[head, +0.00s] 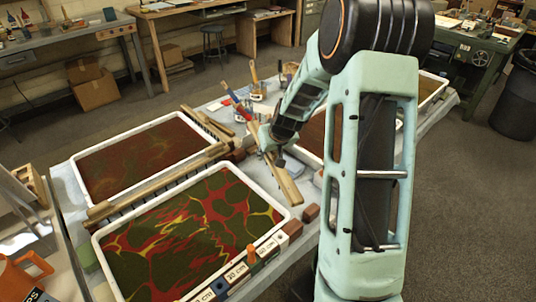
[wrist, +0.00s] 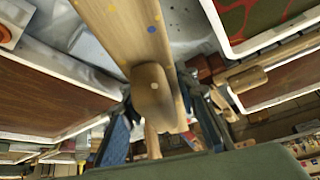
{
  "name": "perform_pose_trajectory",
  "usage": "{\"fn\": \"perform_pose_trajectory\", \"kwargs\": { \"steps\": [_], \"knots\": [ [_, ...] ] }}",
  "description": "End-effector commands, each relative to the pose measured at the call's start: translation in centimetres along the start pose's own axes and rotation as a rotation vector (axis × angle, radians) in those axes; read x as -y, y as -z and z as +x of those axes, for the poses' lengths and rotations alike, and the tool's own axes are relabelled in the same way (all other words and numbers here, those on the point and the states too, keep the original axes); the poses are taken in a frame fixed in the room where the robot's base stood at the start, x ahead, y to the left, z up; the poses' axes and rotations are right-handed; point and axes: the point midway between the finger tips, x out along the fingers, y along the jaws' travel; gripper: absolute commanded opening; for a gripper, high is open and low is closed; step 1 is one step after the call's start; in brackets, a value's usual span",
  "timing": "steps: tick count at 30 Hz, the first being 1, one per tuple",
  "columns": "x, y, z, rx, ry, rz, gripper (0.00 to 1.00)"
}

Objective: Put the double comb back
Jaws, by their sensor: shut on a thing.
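My gripper (head: 270,152) is shut on a long pale wooden bar with a rounded handle, which I take to be the double comb (head: 287,183). It is over the middle of the table, between the left trays and the trays behind my arm. In the wrist view the double comb (wrist: 127,27) runs away from me, with blue and orange dots on its face. Its rounded handle (wrist: 152,95) is between my fingers. I see no teeth, and cannot tell whether the bar touches the table.
A red-green swirled tray (head: 99,239) stands front left, with a reddish-brown tray (head: 108,144) behind it. A wooden bar with a handle (head: 155,187) lies between them. Labelled blocks (head: 237,272) line the front tray's near edge. Brushes in jars (head: 258,93) stand at the back.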

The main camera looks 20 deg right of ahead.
Motion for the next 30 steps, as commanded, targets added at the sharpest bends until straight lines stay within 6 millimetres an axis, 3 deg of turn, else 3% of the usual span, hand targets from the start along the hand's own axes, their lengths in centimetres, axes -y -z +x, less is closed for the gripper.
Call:
{"fn": "perform_pose_trajectory", "kwargs": {
  "steps": [26,27,30],
  "knots": [
    [-0.1,-0.9,1.6,-0.004,-0.002,-0.001,0.05],
    [-0.1,-0.9,1.6,-0.003,-0.001,-0.001,0.30],
    [-0.1,-0.9,1.6,-0.003,-0.001,-0.001,0.41]
  ]
}}
